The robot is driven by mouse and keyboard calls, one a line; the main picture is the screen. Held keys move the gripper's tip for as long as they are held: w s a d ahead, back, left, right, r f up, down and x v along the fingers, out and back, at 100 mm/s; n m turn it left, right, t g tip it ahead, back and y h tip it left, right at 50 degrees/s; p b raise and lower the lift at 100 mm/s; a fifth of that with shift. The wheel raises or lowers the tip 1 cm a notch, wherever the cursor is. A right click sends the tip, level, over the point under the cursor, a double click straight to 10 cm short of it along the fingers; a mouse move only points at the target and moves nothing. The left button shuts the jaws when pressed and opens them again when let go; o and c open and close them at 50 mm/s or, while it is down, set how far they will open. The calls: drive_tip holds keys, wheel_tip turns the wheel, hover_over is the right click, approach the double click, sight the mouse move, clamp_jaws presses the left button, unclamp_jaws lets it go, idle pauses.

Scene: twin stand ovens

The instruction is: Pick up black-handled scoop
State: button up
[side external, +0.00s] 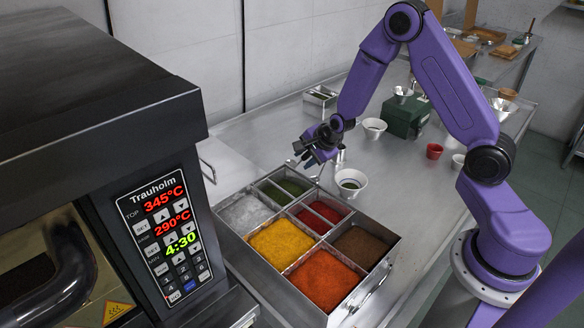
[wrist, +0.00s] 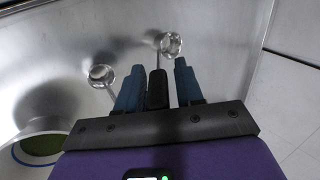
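A black-handled scoop lies on the steel counter in the wrist view. Its black handle (wrist: 157,88) shows between my two blue fingers, and a thin rod leads to its round metal bowl (wrist: 171,44). My gripper (wrist: 156,75) is open, with a visible gap between the handle and the right finger; how far the fingers reach down around it I cannot tell. A second scoop's metal bowl (wrist: 102,75) is to the left, its handle hidden behind the left finger. In the side view my gripper (side external: 313,158) is low over the counter, behind the ingredient tray; the scoop is hard to make out there.
The steel ingredient tray (side external: 388,262) holds several coloured powders in front of my gripper. A white bowl with green contents (side external: 352,179) stands close to the right. A dark oven (side external: 100,95) fills the left. A green box (side external: 405,117) and small cups stand farther back.

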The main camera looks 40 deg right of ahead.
clamp_jaws()
drive_tip(key=shift+r, duration=0.15)
drive_tip(key=shift+r, duration=4.85)
